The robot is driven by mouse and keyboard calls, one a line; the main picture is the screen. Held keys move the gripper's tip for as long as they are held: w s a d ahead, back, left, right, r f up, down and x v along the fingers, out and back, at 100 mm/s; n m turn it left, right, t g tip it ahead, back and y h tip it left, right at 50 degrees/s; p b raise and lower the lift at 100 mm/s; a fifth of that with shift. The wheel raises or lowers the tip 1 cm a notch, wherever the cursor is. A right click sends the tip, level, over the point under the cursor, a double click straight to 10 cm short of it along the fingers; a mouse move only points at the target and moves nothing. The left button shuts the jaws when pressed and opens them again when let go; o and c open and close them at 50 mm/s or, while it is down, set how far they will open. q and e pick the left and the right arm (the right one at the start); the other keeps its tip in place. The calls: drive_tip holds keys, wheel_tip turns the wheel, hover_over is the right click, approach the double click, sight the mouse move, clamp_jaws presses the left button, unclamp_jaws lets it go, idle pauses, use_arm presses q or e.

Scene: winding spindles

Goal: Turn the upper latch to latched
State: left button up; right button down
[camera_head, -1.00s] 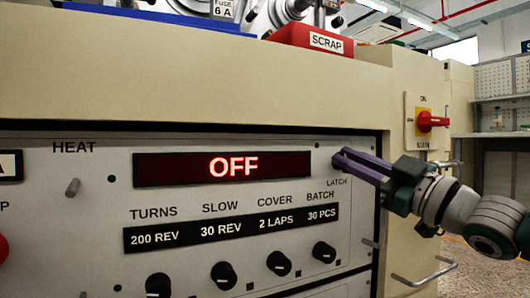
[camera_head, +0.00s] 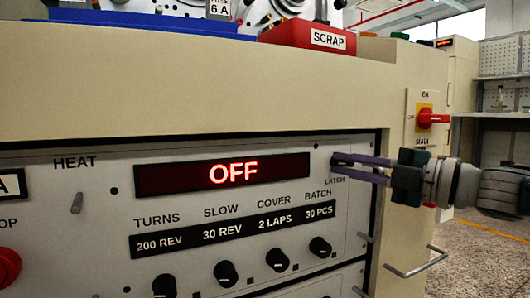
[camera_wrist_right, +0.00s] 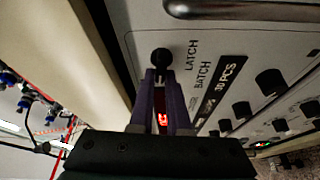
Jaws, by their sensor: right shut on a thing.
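The upper latch is a small black knob (camera_wrist_right: 161,57) beside the word LATCH on the grey panel (camera_head: 60,230). My right gripper (camera_head: 335,165) reaches in from the right, its purple fingers at the panel just above the LATCH label. In the right wrist view, the fingertips (camera_wrist_right: 161,74) are shut on the knob, whose rounded top shows just beyond them. In the head view the fingers mostly hide the knob, and I cannot read its turned position. My left gripper is not in view.
A red OFF display (camera_head: 223,173) sits left of the gripper, with several black knobs below. A metal handle (camera_head: 415,263) juts out at lower right. A red rotary switch (camera_head: 432,118) is on the cabinet's right side. A red SCRAP bin (camera_head: 310,36) stands on top.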

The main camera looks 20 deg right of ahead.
drive_tip(key=shift+n+g+p, duration=0.3)
drive_tip(key=shift+n+p, duration=0.05)
drive_tip(key=shift+n, duration=0.35)
drive_tip(key=shift+f, duration=0.1)
drive_tip(key=c, duration=0.9)
unclamp_jaws()
drive_tip(key=shift+p+v, duration=1.9)
drive_tip(key=shift+v, duration=3.1)
